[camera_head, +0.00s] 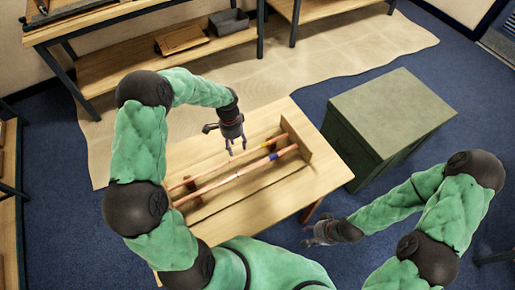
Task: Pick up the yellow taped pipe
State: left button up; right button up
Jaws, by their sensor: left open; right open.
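The yellow taped pipe (267,144) is a thin copper pipe with a yellow band near its right end. It lies across the wooden supports on the table, behind a second copper pipe with a blue band (273,156). My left gripper (237,151) points down over the far pipe, near the middle of its length and left of the yellow band. Its fingers are open and empty; whether they touch the pipe cannot be told. My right gripper (308,236) is open and empty, low at the right, beyond the table's front right edge.
The wooden table (312,182) has bare room at its right. An upright wooden end board (296,138) stands by the pipes' right ends. A green cabinet (388,110) stands to the right. A workbench with a shelf (130,70) holding a grey bin (229,22) is behind.

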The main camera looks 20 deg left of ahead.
aim_at(238, 157)
pick_arm(q)
jog(key=shift+s+d+f+b, duration=0.15)
jog(key=shift+s+f+b, duration=0.05)
jog(key=shift+f, duration=0.7)
jog(key=shift+s+d+f+b, duration=0.1)
jog(key=shift+s+f+b, duration=0.1)
jog(key=shift+f, duration=0.65)
jog(key=shift+s+d+f+b, duration=0.15)
jog(key=shift+s+f, duration=0.05)
jog(key=shift+f, duration=0.7)
jog(key=shift+c, duration=0.3)
grip_shut()
